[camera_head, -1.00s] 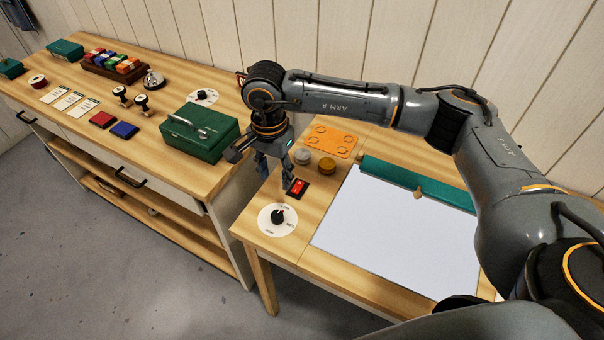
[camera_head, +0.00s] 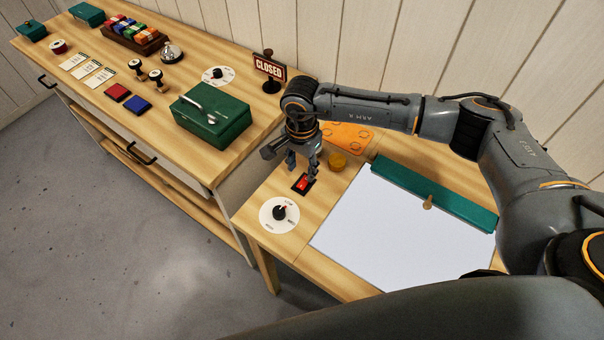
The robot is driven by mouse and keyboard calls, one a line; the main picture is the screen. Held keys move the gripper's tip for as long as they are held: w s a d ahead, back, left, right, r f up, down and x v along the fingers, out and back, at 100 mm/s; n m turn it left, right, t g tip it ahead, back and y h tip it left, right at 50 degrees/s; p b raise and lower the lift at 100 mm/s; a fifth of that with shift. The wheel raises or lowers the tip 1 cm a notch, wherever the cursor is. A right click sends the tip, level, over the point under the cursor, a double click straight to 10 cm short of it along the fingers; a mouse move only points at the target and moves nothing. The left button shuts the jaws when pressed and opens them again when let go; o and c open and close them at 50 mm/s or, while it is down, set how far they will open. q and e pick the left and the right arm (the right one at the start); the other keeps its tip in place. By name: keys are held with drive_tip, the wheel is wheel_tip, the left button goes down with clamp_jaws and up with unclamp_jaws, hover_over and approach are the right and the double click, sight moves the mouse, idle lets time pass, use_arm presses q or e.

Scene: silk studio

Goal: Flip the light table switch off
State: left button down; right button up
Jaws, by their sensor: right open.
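The light table (camera_head: 385,235) is a flat white panel set in the wooden table at the right. A red rocker switch (camera_head: 303,184) on a black plate sits beyond the panel's left side, behind a round white dial (camera_head: 279,214) with a black knob. My right gripper (camera_head: 303,170) points down just above and behind the switch. Its fingers are apart and hold nothing. I cannot tell whether a fingertip touches the switch. The switch's on or off position is too small to read. My left gripper is not in view.
A green bar (camera_head: 433,192) lies along the panel's back edge. An orange plate (camera_head: 347,137) and a yellow disc (camera_head: 338,161) are right of my gripper. A green box (camera_head: 212,120), a bell (camera_head: 171,53) and a CLOSED sign (camera_head: 269,67) stand on the left counter.

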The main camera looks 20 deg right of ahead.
sight(302, 184)
wheel_tip(302, 184, down, 4)
drive_tip(key=shift+d+f+p, duration=0.1)
drive_tip(key=shift+f+p, duration=0.15)
drive_tip(key=shift+p, duration=0.2)
drive_tip(key=shift+f, duration=0.65)
drive_tip(key=c, duration=0.9)
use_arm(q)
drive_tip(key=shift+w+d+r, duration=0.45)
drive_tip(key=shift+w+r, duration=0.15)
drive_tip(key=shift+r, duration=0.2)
use_arm(e)
drive_tip(key=shift+w, duration=0.1)
clamp_jaws()
